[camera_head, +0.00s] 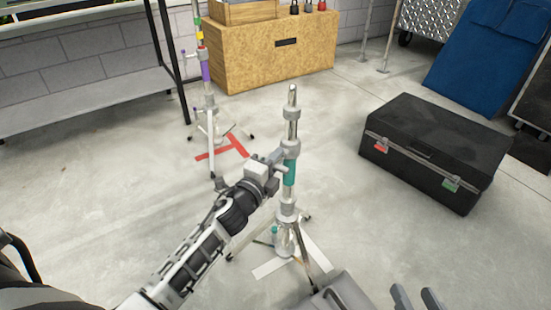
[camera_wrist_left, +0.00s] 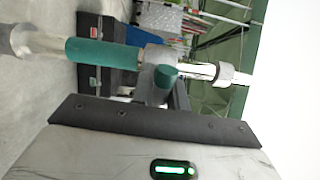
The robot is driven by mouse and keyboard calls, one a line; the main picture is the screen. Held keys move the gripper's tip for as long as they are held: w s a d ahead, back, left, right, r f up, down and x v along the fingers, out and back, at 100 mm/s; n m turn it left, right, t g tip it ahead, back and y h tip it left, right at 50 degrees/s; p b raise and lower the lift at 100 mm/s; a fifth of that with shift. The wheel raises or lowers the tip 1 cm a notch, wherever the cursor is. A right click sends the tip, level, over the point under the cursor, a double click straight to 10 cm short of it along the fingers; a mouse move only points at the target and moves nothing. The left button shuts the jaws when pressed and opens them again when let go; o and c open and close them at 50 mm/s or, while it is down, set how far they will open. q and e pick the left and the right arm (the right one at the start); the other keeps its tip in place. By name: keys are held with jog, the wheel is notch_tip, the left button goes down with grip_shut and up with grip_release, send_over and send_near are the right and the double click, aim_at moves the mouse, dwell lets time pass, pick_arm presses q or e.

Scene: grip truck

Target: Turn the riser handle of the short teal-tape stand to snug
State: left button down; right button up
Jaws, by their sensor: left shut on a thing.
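The short stand (camera_head: 290,200) with teal tape around its post stands upright in the middle of the head view. My left gripper (camera_head: 279,162) is at the post just above the teal band, shut on the riser handle. In the left wrist view the post runs sideways, with the teal tape (camera_wrist_left: 100,53) at left.
A taller stand with purple and other coloured tape (camera_head: 206,72) stands behind left, by a red floor mark (camera_head: 235,146). White tape (camera_head: 272,266) lies under the teal stand's legs. A black case (camera_head: 430,140) is at right, a wooden box (camera_head: 270,55) behind. Floor between is clear.

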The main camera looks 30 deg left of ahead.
jog(key=shift+f, duration=0.2)
dwell(0.4)
pick_arm(q)
jog(key=c, duration=1.4)
grip_release()
pick_arm(e)
jog(key=shift+r, duration=0.1)
pick_arm(q)
jog(key=shift+s, duration=0.1)
pick_arm(e)
jog(key=shift+r, duration=0.1)
pick_arm(q)
jog(key=s+p, duration=0.2)
jog(key=s, duration=1.3)
jog(key=shift+s+a, duration=0.1)
jog(key=shift+s, duration=0.3)
pick_arm(e)
jog(key=shift+d+f+n+g+h, duration=0.3)
jog(key=shift+f+g, duration=0.1)
jog(key=shift+f, duration=0.15)
jog(key=shift+r, duration=0.1)
